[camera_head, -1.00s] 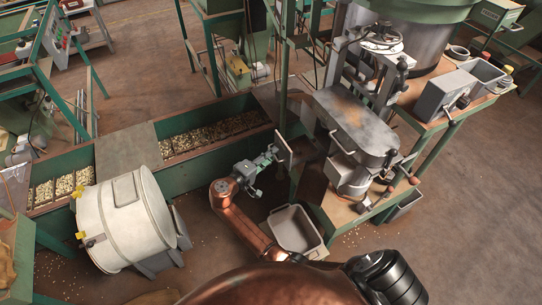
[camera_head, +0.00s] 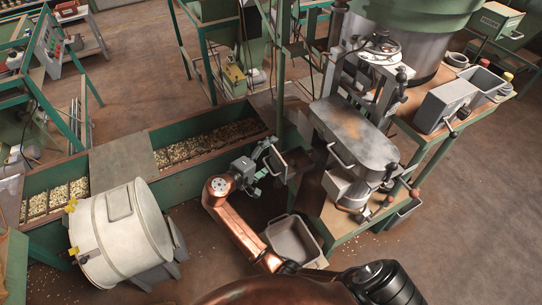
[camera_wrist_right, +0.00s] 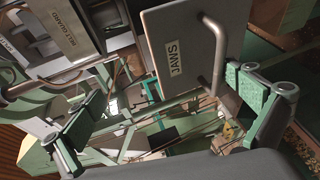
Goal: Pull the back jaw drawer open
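The drawer front marked JAWS (camera_wrist_right: 170,45) is a flat grey plate in the right wrist view, with a curved bar handle (camera_wrist_right: 217,58) on its right side. In the head view, a small grey front (camera_head: 281,166) at the machine's left side appears to be this drawer. My right gripper (camera_wrist_right: 165,110) is open and empty, its green-padded fingers spread wide. The handle lies between the finger lines, nearer the right finger; I see no contact. In the head view the right gripper (camera_head: 266,160) is just left of the front. My left gripper is not in view.
The grey machine top (camera_head: 352,132) with levers stands over the green-framed bench. A white drum (camera_head: 120,235) and a long trough (camera_head: 185,175) with nuts stand left. Open floor lies at right.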

